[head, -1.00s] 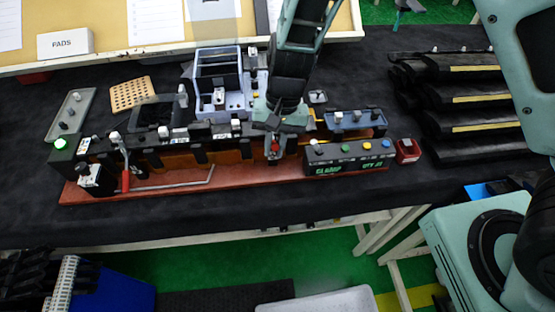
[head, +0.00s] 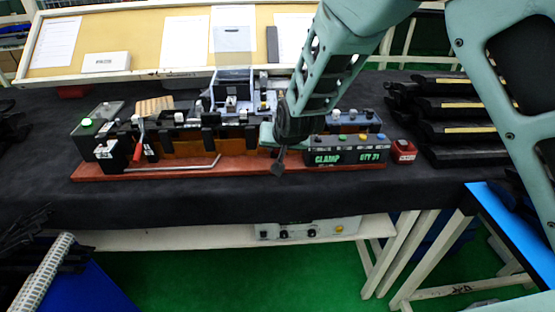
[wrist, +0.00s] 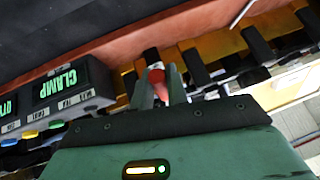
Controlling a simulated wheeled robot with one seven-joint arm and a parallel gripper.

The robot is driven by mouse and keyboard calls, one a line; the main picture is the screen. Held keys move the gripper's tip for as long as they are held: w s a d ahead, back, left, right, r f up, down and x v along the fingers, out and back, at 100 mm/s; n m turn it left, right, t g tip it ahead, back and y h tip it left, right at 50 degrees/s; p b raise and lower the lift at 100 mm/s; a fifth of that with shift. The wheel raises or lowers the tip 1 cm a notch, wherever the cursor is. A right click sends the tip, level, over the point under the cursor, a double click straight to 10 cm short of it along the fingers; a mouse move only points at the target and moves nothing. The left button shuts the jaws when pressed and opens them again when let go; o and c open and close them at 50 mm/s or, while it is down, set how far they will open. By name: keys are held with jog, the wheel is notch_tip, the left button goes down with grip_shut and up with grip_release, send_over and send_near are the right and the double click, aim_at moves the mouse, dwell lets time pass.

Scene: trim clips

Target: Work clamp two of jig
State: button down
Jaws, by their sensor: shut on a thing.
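The jig is a long red-brown base (head: 190,168) with an orange strip and a row of black clamp blocks, on the dark table. My gripper (head: 279,166) is over the middle-right of the jig, beside the black CLAMP display box (head: 345,157). In the wrist view, my gripper (wrist: 159,84) is shut on a red clamp handle (wrist: 155,75), which shows between its two fingers. The handle is hidden behind my gripper in the head view. Another red lever handle (head: 138,148) stands tilted at the jig's left end, apart from my gripper.
A green light (head: 87,122) glows at the jig's left. A small red box (head: 404,151) sits just right of the display box. Black parts are stacked (head: 455,125) at the right. A blue-grey fixture (head: 231,92) stands behind the jig. The table's front strip is clear.

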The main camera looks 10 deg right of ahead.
jog(key=shift+w+f+t+b, duration=0.2)
jog(key=shift+f+t+b, duration=0.5)
jog(key=shift+t+b, duration=0.5)
jog(key=c, duration=1.4)
grip_release()
jog(key=p+v, duration=0.2)
jog(key=v, duration=1.5)
jog(key=shift+d+r, duration=0.1)
jog(key=shift+r, duration=0.05)
jog(key=shift+s, duration=0.1)
